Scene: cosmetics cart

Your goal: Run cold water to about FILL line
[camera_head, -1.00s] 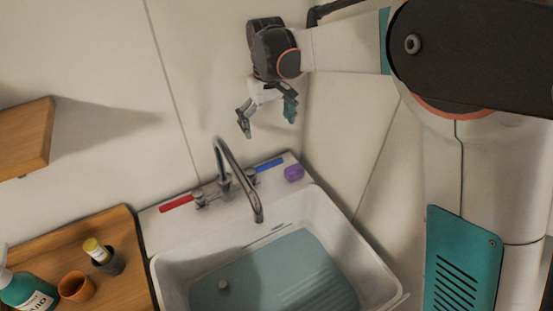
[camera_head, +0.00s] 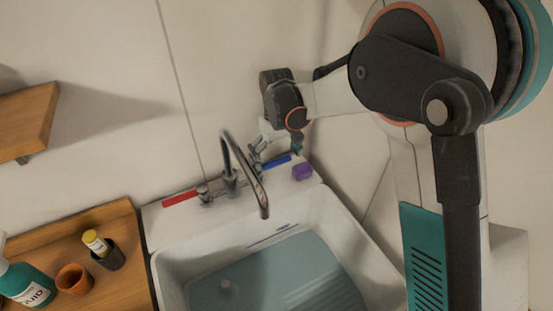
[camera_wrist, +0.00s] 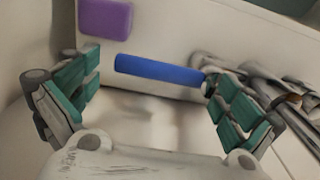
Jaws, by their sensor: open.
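The blue handle (camera_head: 276,165) is on the right of the sink's back ledge, and the red handle (camera_head: 181,198) is on the left. The curved metal faucet (camera_head: 228,147) stands between them, its spout over the white sink (camera_head: 345,215). The basin floor looks blue-grey (camera_head: 255,272); I cannot tell its water level. A thin mark (camera_head: 272,235) on the inner back wall is too small to read. My gripper (camera_head: 276,152) is open above and behind the blue handle. In the wrist view, the blue handle (camera_wrist: 158,70) lies across the space between my open fingers (camera_wrist: 158,95).
A purple block (camera_head: 302,171) sits right of the blue handle, near the wall. The faucet is close on my gripper's left. A wooden counter (camera_head: 110,225) at left holds a teal bottle (camera_head: 27,285), a brown cup (camera_head: 74,279) and a dark holder (camera_head: 110,258).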

